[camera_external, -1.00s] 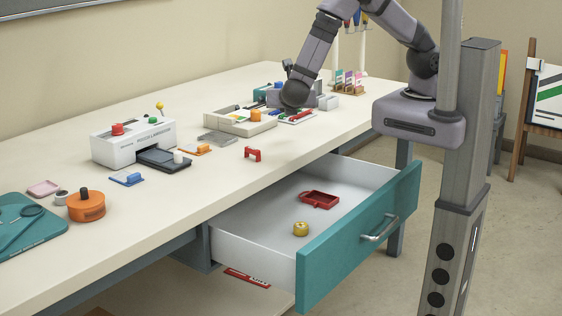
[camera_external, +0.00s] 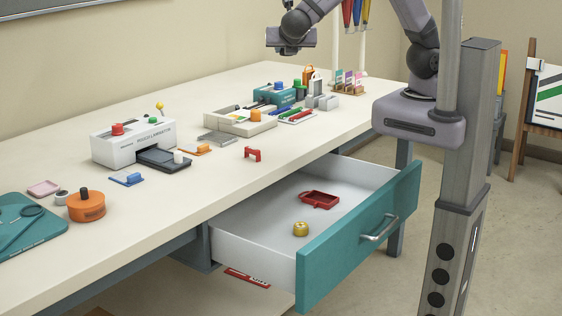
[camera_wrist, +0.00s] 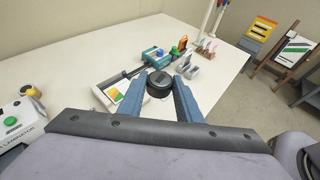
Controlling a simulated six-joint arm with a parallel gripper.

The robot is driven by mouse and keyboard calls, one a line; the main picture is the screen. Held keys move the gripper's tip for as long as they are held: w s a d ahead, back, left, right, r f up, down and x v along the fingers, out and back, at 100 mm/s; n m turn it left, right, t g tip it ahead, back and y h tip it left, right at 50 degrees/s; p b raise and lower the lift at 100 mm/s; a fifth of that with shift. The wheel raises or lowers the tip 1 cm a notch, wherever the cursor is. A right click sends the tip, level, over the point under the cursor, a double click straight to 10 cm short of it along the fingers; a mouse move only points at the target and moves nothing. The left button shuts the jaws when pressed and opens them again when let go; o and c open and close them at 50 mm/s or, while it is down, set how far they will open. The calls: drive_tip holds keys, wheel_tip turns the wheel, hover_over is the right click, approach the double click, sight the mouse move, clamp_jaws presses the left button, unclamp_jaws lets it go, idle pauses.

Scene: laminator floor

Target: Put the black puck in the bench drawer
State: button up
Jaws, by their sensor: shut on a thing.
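The black puck (camera_wrist: 159,88) sits between the two blue fingers of my gripper (camera_wrist: 161,82) in the wrist view, and the fingers are shut on it. In the external view my gripper (camera_external: 287,50) is raised well above the far part of the bench; the puck cannot be clearly made out there. The bench drawer (camera_external: 345,252) is pulled open, with a white inside and a teal front. It holds a small red tray (camera_external: 320,206) and a brass-coloured knobbed piece (camera_external: 300,229), with bare floor around them.
A white laminator (camera_external: 133,140), an orange round container (camera_external: 86,206), a red bracket (camera_external: 252,154) and a cream tray (camera_external: 241,125) are on the bench (camera_external: 215,185). A teal device (camera_external: 274,95) and card rack (camera_external: 348,82) stand at the far end. The near bench strip is mostly clear.

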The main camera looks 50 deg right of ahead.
drive_tip(key=shift+r, duration=0.9)
drive_tip(key=s+a+f+m+g+y+b, duration=0.1)
drive_tip(key=s+a+f+m+g+b, duration=0.1)
drive_tip(key=s+f+m+g, duration=0.65)
drive_tip(key=s+a+f+m+g+b, duration=0.2)
drive_tip(key=s+f+m+g, duration=0.5)
drive_tip(key=s+m+g, duration=0.25)
drive_tip(key=s+a+r+m+g+y+b, duration=0.1)
drive_tip(key=s+a+r+m+y, duration=0.15)
drive_tip(key=a+m+y, duration=0.5)
drive_tip(key=s+a+r+m+g+y+b, duration=0.1)
drive_tip(key=s+a+r+m+y+b, duration=0.15)
drive_tip(key=a+m+y, duration=0.55)
drive_tip(key=w+a+r+m+t+y+b, duration=0.1)
drive_tip(key=w+a+r+m+t+y, duration=0.1)
drive_tip(key=r+m+t+y, duration=0.25)
drive_tip(key=w+a+r+m+t+y, duration=0.1)
drive_tip(key=w+r+m+t+y, duration=0.2)
drive_tip(key=r+m+t, duration=0.25)
wheel_tip(320, 180, down, 35)
drive_tip(key=shift+a+f, duration=0.15)
drive_tip(key=shift+f+n, duration=0.15)
drive_tip(key=shift+n, duration=0.1)
